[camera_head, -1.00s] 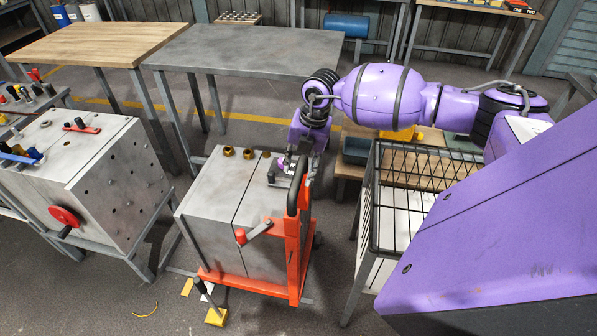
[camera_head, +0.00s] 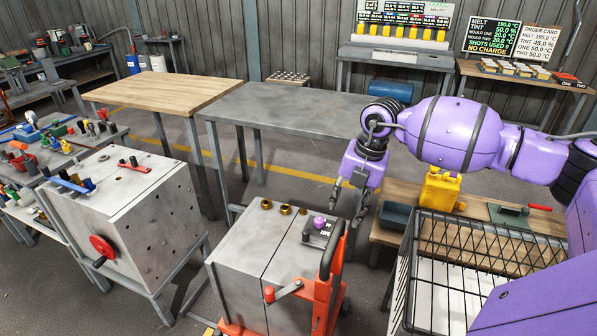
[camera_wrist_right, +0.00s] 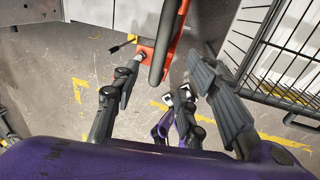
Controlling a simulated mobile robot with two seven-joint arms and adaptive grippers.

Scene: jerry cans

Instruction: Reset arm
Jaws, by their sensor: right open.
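My right gripper (camera_head: 347,203) hangs fingers-down from the purple right arm, above and just beyond the grey metal box on an orange cart. In the right wrist view its fingers (camera_wrist_right: 170,95) are spread apart with nothing between them. The orange cart handle (camera_head: 333,248) stands at the box's right side, apart from the fingers in the head view. A yellow jerry can (camera_head: 440,190) stands on a low wooden bench to the right of the gripper. My left gripper is not in view.
A grey table (camera_head: 290,105) and a wooden table (camera_head: 165,92) stand behind. A black wire basket (camera_head: 480,252) is at right. A grey machine with a red wheel (camera_head: 102,247) is at left. Signs (camera_head: 494,37) stand at the back. Some floor between cart and tables is clear.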

